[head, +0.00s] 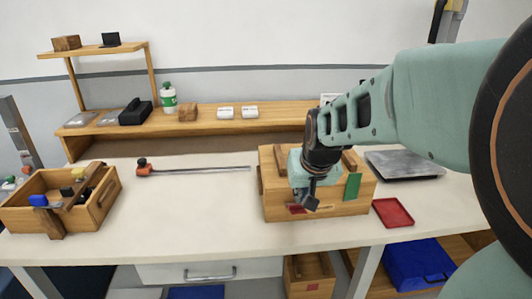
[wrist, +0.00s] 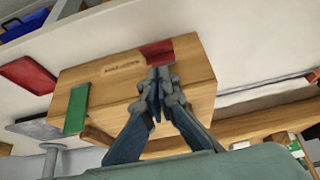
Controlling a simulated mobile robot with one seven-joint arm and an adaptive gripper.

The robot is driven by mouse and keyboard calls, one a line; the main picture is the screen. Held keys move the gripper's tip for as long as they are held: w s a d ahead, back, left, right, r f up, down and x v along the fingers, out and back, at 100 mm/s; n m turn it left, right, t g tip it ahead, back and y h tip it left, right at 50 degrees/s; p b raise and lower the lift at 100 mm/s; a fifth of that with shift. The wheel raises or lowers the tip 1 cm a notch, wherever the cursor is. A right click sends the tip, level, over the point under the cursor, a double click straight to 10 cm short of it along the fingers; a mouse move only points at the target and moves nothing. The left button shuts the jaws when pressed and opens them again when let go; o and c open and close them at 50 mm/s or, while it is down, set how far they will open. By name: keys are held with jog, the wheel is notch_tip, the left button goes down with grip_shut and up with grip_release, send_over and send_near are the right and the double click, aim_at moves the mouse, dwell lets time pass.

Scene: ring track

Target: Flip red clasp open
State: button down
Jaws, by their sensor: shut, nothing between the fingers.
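The red clasp (head: 297,209) sits low on the front of a wooden box (head: 345,207), towards its left side. In the wrist view the red clasp (wrist: 158,52) shows just beyond my fingertips, on the box front (wrist: 190,75). My gripper (head: 309,203) is shut and empty, its fingertips together at the clasp's edge. I cannot tell whether the fingertips touch the clasp. A green clasp (head: 352,186) is at the box's right edge; it also shows in the wrist view (wrist: 76,109). A small label (wrist: 122,65) is beside the red clasp.
A red tray (head: 393,212) lies right of the box, with a grey metal plate (head: 405,165) behind it. A wooden caddy (head: 105,200) stands at the far left. A long rod with a red end (head: 195,170) lies left of the box. The table front left of the box is clear.

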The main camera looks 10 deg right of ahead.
jog(key=shift+w+f, duration=0.15)
jog(key=shift+w, duration=0.65)
